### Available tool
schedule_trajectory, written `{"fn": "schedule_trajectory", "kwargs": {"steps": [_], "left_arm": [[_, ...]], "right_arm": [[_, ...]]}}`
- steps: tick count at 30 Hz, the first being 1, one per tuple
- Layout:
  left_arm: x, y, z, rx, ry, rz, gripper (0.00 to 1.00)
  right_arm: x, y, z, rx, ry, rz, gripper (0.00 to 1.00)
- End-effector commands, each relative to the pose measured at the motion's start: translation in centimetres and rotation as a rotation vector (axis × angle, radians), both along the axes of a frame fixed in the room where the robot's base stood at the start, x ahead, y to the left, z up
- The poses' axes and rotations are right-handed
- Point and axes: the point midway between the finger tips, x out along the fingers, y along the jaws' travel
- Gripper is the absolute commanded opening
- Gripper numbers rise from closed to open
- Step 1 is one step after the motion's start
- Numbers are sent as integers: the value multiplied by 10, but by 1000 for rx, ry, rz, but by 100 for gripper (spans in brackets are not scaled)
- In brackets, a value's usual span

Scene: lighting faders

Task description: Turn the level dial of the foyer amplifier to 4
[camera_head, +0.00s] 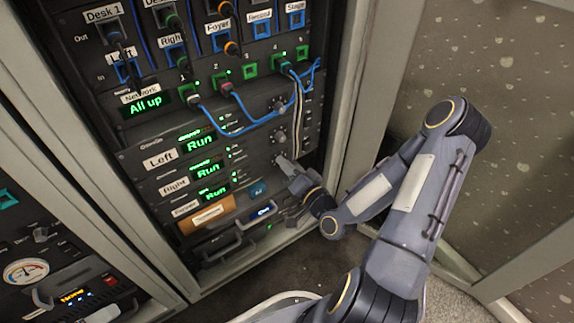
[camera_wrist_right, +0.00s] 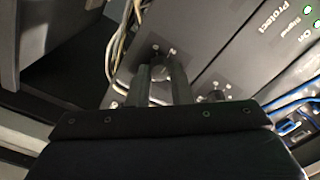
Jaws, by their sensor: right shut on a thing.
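The foyer amplifier (camera_head: 185,210) is the lowest of three stacked amplifiers with green "Run" displays in the rack. My right gripper (camera_head: 283,163) reaches in from the right, at the right end of the amplifier stack. In the right wrist view, its two fingers (camera_wrist_right: 162,78) are shut on a dark round dial (camera_wrist_right: 160,52) on a grey panel. The fingers hide part of the dial, and I cannot read its scale or setting. The small foyer label is hard to read. My left gripper is not in view.
Another dial (camera_head: 279,136) sits just above my right gripper. Blue patch cables (camera_head: 235,130) and pale cables (camera_wrist_right: 118,45) hang close by. An orange label plate (camera_head: 208,213) and handles sit lower on the rack. A patterned wall (camera_head: 490,130) stands right of the rack frame.

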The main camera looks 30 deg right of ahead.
Motion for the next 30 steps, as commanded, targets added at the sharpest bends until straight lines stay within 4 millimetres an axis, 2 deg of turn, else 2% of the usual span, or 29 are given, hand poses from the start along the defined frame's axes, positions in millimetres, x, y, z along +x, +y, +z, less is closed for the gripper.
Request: {"fn": "schedule_trajectory", "kwargs": {"steps": [18,30], "left_arm": [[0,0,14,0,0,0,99],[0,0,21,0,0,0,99]], "right_arm": [[-1,-1,-1,583,50,-3,0],[-1,0,-2,858,71,-1,0]]}}
